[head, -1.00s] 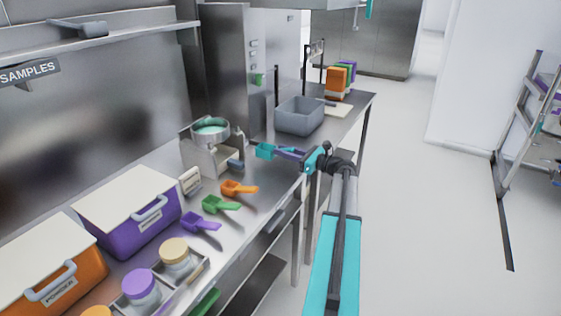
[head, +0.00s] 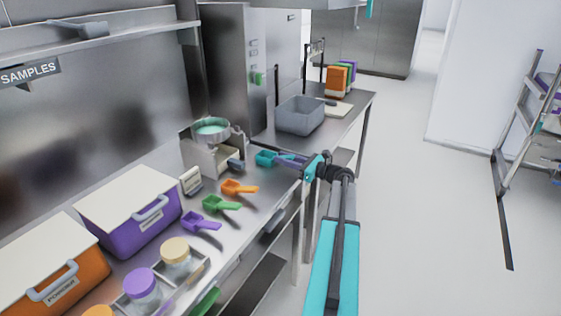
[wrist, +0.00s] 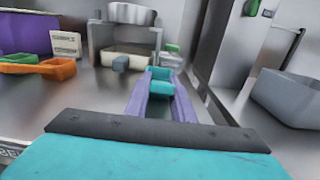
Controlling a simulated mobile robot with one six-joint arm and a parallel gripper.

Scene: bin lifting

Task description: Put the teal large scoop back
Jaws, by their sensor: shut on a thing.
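The teal large scoop (head: 266,158) is at the far end of my gripper (head: 290,160), past the orange scoop and in front of the sifter stand. In the wrist view the scoop (wrist: 160,82) sits between the two purple fingers of my gripper (wrist: 161,97), which are shut on it. It is at or just above the steel counter (head: 262,190); I cannot tell whether it touches. The scoop's handle is mostly hidden between the fingers.
An orange scoop (head: 238,187), a green scoop (head: 220,203) and a purple scoop (head: 198,221) lie in a row on the counter. The stand with a bowl (head: 211,128) is behind. A grey bin (head: 299,116) stands on the farther table.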

